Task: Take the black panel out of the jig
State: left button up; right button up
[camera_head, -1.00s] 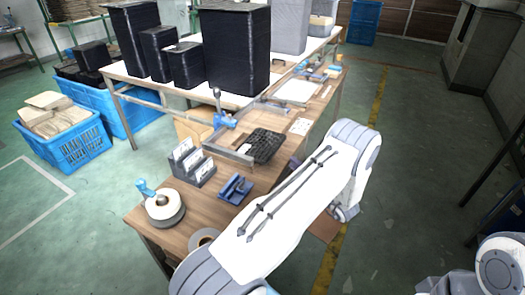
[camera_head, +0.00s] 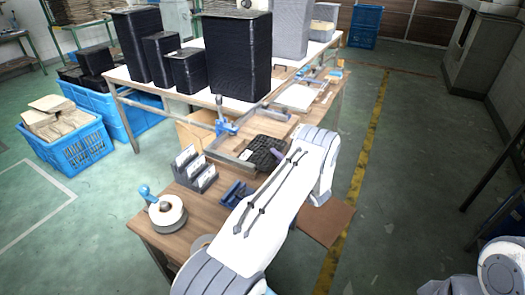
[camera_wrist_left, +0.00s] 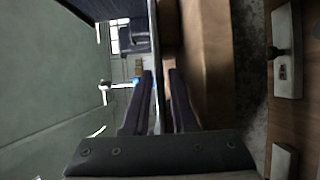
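The black panel (camera_head: 262,153) lies flat in the jig (camera_head: 231,160) on the wooden bench, a grey-railed frame with a blue toggle clamp (camera_head: 224,122) at its far left. My left arm reaches across from the lower middle and hides part of the bench. Its gripper is mostly hidden behind the arm; a purplish finger (camera_head: 277,153) shows at the panel's right edge. In the left wrist view my left gripper (camera_wrist_left: 160,75) has its dark fingers apart, with a thin strip seen between them; I cannot tell whether that is the panel. My right gripper is out of view.
A card rack (camera_head: 193,168), a tape roll (camera_head: 166,214) and a blue fixture (camera_head: 236,193) stand on the near bench. Tall black stacks (camera_head: 238,55) stand on the white table behind. A blue crate (camera_head: 70,143) is on the floor at left.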

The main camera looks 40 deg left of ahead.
pick_arm(q)
grip_shut()
